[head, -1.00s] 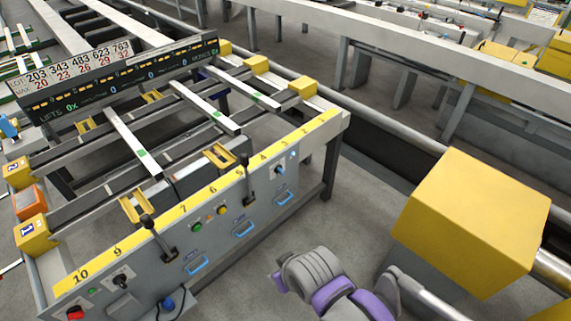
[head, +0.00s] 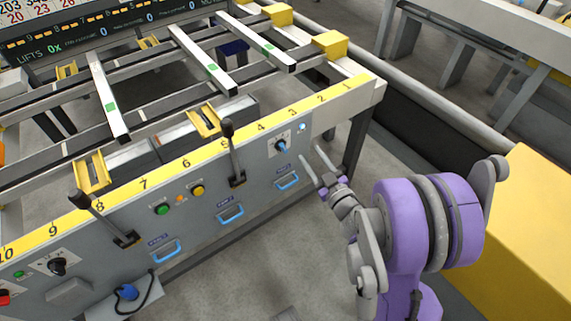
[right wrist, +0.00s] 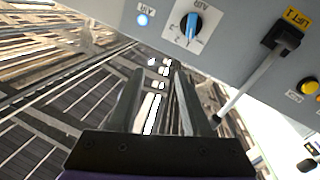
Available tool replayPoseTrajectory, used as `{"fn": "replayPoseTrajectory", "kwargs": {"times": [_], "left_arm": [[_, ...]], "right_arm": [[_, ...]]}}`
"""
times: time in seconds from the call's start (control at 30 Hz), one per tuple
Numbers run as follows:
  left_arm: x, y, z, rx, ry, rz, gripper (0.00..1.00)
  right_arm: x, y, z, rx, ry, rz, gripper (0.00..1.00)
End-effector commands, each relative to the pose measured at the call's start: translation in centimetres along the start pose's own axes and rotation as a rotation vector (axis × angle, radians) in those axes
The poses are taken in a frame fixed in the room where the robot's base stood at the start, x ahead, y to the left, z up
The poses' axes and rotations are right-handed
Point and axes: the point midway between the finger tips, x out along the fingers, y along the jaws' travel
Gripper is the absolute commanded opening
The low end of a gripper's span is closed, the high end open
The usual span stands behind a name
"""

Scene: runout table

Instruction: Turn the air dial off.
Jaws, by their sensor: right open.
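The air dial (head: 282,146) is a blue knob on a white plate on the grey front panel, below the yellow numbered strip near 3. It also shows at the top of the right wrist view (right wrist: 191,26), under an AIR label. A lit blue-white lamp (head: 301,127) sits beside it. Its exact pointer setting is too small to tell. My right gripper (head: 311,153) is open and empty, just right of the dial and apart from it. In the right wrist view its two fingers (right wrist: 157,78) point past the panel. My left gripper is not in view.
A lever (head: 232,150) stands left of the dial, and a blue handle (head: 287,181) is below it. Green (head: 162,209) and yellow (head: 198,190) buttons are further left. A large yellow block (head: 535,215) stands right of my arm.

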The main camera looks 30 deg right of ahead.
Motion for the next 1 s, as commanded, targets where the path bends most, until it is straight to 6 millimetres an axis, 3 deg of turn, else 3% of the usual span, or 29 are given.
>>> {"fn": "replayPoseTrajectory", "kwargs": {"times": [0.03, 0.23, 0.37, 0.8, 1.0], "left_arm": [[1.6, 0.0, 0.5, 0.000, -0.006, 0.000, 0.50], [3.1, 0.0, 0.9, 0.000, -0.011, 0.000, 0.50], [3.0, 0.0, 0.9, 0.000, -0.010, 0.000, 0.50], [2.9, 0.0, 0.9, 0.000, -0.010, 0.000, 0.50], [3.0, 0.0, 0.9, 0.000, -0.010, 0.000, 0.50]], "right_arm": [[-0.2, -0.8, 2.5, -0.013, 0.014, -0.039, 0.49], [-1.0, -2.9, 5.6, -0.030, 0.041, -0.150, 0.49], [-0.3, -3.3, 5.7, -0.030, 0.045, -0.167, 0.49], [7.4, -4.5, 5.3, -0.031, 0.044, -0.165, 0.49], [9.2, -4.8, 5.2, -0.031, 0.044, -0.163, 0.49]]}}
